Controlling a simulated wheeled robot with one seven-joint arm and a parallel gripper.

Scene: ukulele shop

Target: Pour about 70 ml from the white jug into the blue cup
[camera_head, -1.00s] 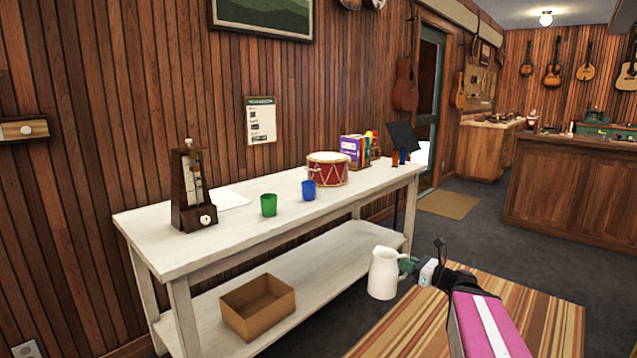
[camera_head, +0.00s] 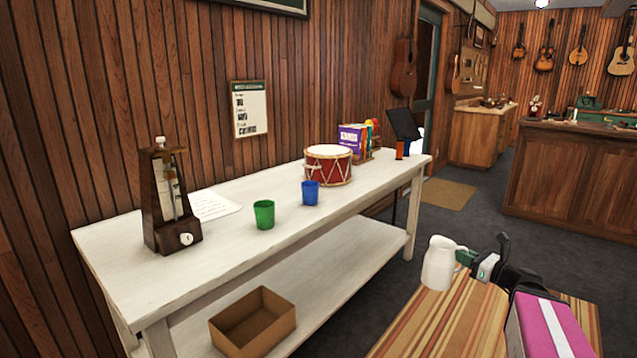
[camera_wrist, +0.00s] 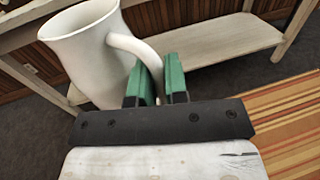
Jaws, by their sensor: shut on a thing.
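The white jug (camera_head: 438,264) is upright in the air, in front of the white table and to the right of its lower shelf. My gripper (camera_head: 462,258) is shut on the jug's handle. In the wrist view my green fingers (camera_wrist: 155,84) pinch the handle, and the jug (camera_wrist: 92,52) fills the upper left. The blue cup (camera_head: 310,193) stands upright on the table top, left of and beyond the jug. The insides of the jug and cup are too small or angled to show any liquid.
On the white table (camera_head: 130,262) a green cup (camera_head: 264,215) stands left of the blue cup. A red drum (camera_head: 328,166) is behind the blue cup, and a metronome (camera_head: 168,200) is at the left end. A cardboard box (camera_head: 252,322) sits on the lower shelf. A striped rug (camera_head: 425,330) lies below.

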